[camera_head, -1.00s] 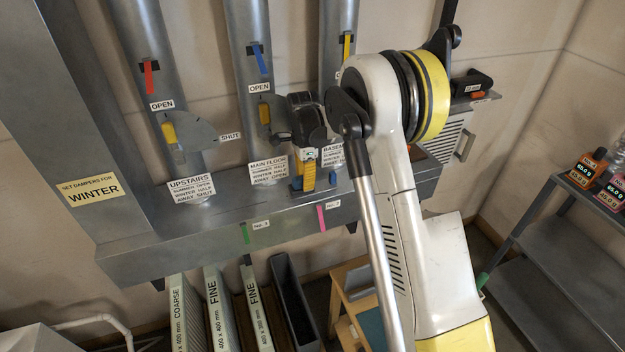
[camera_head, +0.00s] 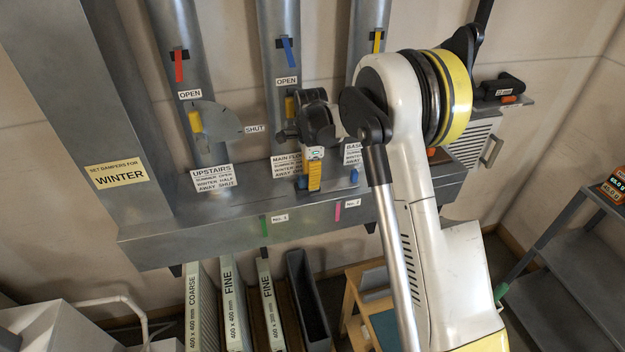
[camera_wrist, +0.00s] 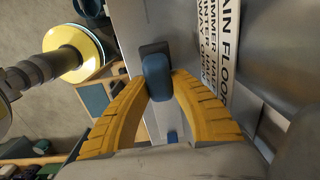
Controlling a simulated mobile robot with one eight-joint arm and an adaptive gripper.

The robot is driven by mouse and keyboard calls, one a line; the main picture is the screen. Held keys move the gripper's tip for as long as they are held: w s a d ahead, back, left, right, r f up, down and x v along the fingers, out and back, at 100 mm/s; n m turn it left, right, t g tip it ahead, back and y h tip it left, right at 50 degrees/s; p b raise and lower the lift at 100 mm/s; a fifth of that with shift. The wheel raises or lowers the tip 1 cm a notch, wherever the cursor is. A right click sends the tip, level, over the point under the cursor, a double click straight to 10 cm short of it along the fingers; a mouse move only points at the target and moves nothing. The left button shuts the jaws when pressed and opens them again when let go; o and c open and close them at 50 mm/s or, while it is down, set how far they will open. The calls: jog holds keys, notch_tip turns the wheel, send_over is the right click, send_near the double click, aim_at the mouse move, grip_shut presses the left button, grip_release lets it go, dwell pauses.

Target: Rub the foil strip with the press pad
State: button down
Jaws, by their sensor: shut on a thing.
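My gripper (camera_head: 314,185) has its yellow fingers over the top of the grey duct, by the MAIN FLOOR label. In the wrist view my gripper (camera_wrist: 158,82) is shut on a blue handle with a dark pad, which I take as the press pad (camera_wrist: 157,72). A little of its blue shows beside the fingers in the head view (camera_head: 302,183). The pad is close to the grey metal; I cannot tell whether it touches. I cannot make out the foil strip apart from the grey duct surface (camera_head: 235,207).
Three pipes rise behind the duct, with a yellow damper handle (camera_head: 195,122) on the left one. A small blue piece (camera_head: 354,177) sits on the duct right of my gripper. Filters (camera_head: 233,305) stand below. A wooden stand (camera_head: 352,305) and grey shelves (camera_head: 570,270) are right.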

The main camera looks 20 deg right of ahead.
jog(key=shift+r+p, duration=1.6)
jog(key=shift+r, duration=1.4)
jog(key=shift+r+p, duration=0.75)
jog(key=shift+r, duration=0.8)
